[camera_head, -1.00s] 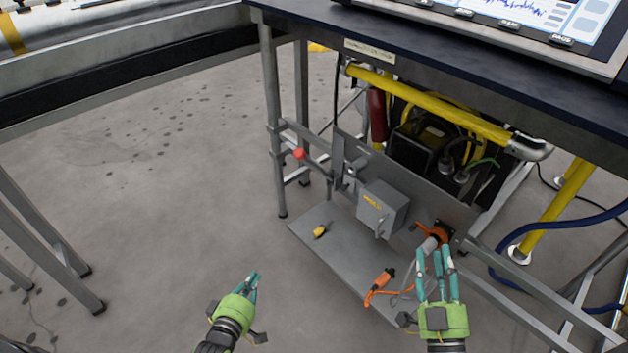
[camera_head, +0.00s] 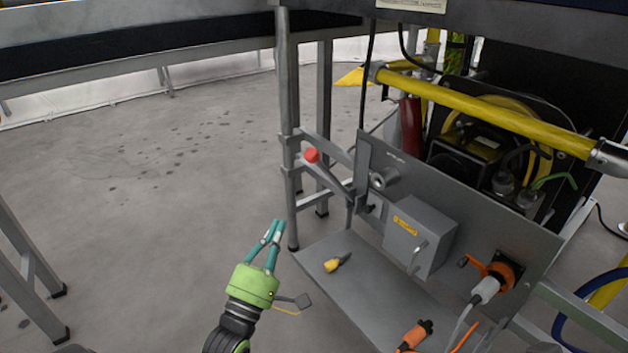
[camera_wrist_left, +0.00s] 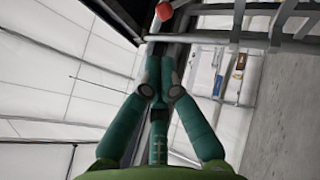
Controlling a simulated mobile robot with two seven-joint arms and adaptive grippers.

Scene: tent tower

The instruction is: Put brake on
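A lever with a red ball knob (camera_head: 311,155) sits at the left end of the grey panel (camera_head: 470,190), beside the table leg; I take it to be the brake. The red knob also shows at the top of the left wrist view (camera_wrist_left: 164,11). My left gripper (camera_head: 275,226) is below and left of the knob, apart from it, over the floor. Its teal fingers come together with nothing between them, as the left wrist view (camera_wrist_left: 160,50) also shows. My right gripper is out of view.
A grey box with a handle (camera_head: 420,238) and a plug in an orange socket (camera_head: 497,275) are on the panel. A yellow-handled item (camera_head: 334,264) and an orange connector (camera_head: 417,334) lie on the lower shelf (camera_head: 365,290). Floor at left is clear.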

